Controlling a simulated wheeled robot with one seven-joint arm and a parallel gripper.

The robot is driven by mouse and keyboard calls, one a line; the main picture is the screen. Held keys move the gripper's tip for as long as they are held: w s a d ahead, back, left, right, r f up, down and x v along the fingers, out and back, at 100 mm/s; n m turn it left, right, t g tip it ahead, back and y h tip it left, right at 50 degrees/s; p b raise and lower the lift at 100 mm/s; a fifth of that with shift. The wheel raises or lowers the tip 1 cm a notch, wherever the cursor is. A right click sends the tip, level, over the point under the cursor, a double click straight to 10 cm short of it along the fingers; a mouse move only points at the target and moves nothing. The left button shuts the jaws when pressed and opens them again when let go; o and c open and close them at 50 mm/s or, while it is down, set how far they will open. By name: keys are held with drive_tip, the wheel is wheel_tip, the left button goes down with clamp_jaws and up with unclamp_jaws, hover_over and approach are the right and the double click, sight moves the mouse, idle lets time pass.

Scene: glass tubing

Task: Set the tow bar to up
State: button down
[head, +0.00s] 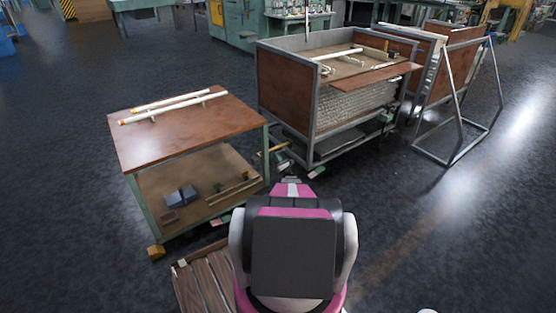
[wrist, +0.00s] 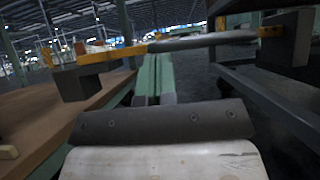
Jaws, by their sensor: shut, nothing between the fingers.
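The tow bar shows in the wrist view as a grey bar (wrist: 195,42) with yellow ends, running nearly level across the gap between the wooden cart and the metal-framed crate. Each end meets a dark block. In the head view only a short yellow piece (head: 275,149) of it shows between the two. My gripper (wrist: 153,56) is shut and empty, its two fingers side by side, with the tips close below the bar's middle; I cannot tell whether they touch it. In the head view my gripper (head: 291,181) is seen from behind, mostly hidden by my arm.
The wooden cart (head: 190,130) carries white tubes (head: 175,103) on top and small parts on its lower shelf. The crate (head: 285,90) stands to the right. A pallet (head: 205,280) lies on the left, with loose pieces near the cart.

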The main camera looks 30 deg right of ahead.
drive_tip(key=d+r+m+g+h, duration=0.3)
drive_tip(key=d+r+m+h, duration=0.1)
drive_tip(key=r+m, duration=0.4)
drive_tip(key=d+r+m+g+h, duration=0.4)
drive_tip(key=r+m+h, duration=0.3)
drive_tip(key=m, duration=0.6)
drive_tip(key=shift+w+d+r, duration=0.4)
drive_tip(key=shift+d+r, duration=0.3)
drive_tip(key=shift+r, duration=0.3)
